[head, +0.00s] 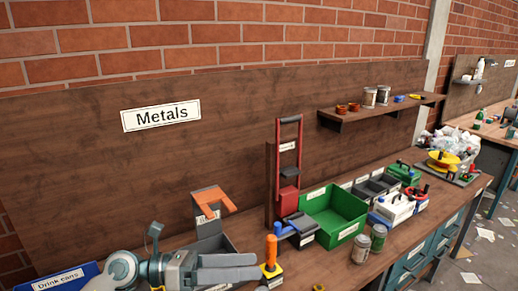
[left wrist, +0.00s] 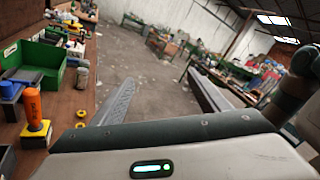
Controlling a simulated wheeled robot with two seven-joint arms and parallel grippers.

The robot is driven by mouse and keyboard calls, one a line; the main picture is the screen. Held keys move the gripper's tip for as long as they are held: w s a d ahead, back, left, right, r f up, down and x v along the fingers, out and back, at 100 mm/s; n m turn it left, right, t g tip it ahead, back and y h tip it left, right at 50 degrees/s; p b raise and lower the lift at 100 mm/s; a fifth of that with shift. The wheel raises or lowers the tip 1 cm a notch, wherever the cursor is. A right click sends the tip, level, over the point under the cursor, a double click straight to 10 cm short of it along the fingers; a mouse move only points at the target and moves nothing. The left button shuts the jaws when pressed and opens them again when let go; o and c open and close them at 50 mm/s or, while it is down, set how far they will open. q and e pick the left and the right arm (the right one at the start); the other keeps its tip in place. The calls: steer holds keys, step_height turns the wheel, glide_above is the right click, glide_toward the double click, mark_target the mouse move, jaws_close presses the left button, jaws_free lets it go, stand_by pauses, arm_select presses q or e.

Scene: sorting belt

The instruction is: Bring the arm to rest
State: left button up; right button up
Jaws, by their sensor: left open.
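My left gripper (head: 257,267) reaches in from the lower left of the head view, over the front of the workbench. Its two grey fingers point right and are apart, with nothing seen between them. In the left wrist view a long grey finger (left wrist: 117,103) points out over the floor. An orange-handled tool (head: 271,252) stands upright on a yellow and black base just right of the fingertips. It also shows at the left of the wrist view (left wrist: 34,112). My right gripper is in neither view.
A green bin (head: 336,232) and two cans (head: 362,248) stand on the workbench (head: 330,268) to the right. A blue "Drink cans" bin (head: 60,278) is at the lower left. A shelf (head: 345,115) hangs on the "Metals" back board. Open floor (left wrist: 150,88) lies beyond the bench.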

arm_select(q)
step_height(320, 180, up, 5)
steer(key=w+a+n+t+h, duration=0.2)
steer(key=n+t+h, duration=0.1)
steer(key=n+t, duration=0.55)
steer(key=w+a+f+n+t+y, duration=0.2)
steer(key=a+n+t+y, duration=0.6)
steer(key=n, duration=0.7)
steer(key=s+a+f+n+g+y, duration=0.1)
steer(key=s+a+f+n+y, duration=0.1)
steer(key=a+f+n+y, duration=0.5)
steer(key=s+a+f+n+g+y, duration=0.25)
steer(key=f+n+y, duration=0.35)
steer(key=f+n, duration=0.3)
steer(key=s+f+n+g, duration=0.2)
steer(key=s+f+g, duration=0.4)
steer(key=s+f, duration=0.55)
steer(key=s+f+n+g, duration=0.3)
steer(key=s+f+g, duration=0.45)
steer(key=s, duration=0.75)
step_height(320, 180, down, 36)
steer(key=s+b, duration=0.1)
steer(key=b, duration=0.5)
steer(key=s+a+f+b, duration=0.2)
steer(key=s+f+b, duration=0.2)
steer(key=s+f, duration=1.4)
step_height(320, 180, down, 3)
steer(key=shift+a+f+g+h, duration=0.2)
steer(key=shift+a+g+h, duration=0.1)
steer(key=shift+a+g, duration=0.1)
